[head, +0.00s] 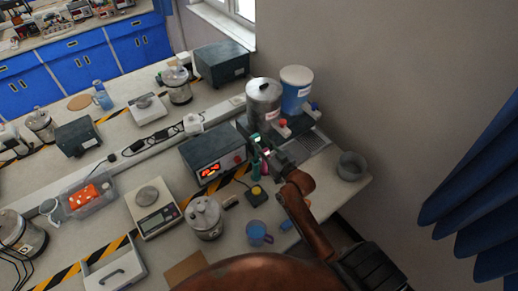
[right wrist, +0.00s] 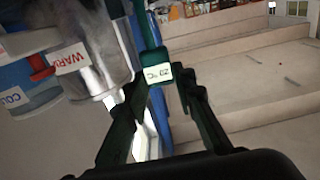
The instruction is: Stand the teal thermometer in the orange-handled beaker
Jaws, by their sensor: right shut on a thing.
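The teal thermometer (right wrist: 152,58) stands between the fingers of my right gripper (right wrist: 160,88) in the right wrist view, with a white "20 °C" label facing the camera. My right gripper (head: 264,150) is shut on it, above the bench near the two dispensers in the head view. A blue translucent beaker (head: 257,233) stands on the bench below and in front of the gripper, apart from it. I cannot make out an orange handle on it. Another blue beaker (head: 103,97) stands far left. My left gripper is not in view.
A metal urn (head: 263,98) and a blue-and-white dispenser (head: 297,88) stand behind the gripper. A box with a red display (head: 211,158) is just left. A lidded metal pot (head: 205,217), a scale (head: 153,208) and a grey bowl (head: 351,166) also stand on the bench.

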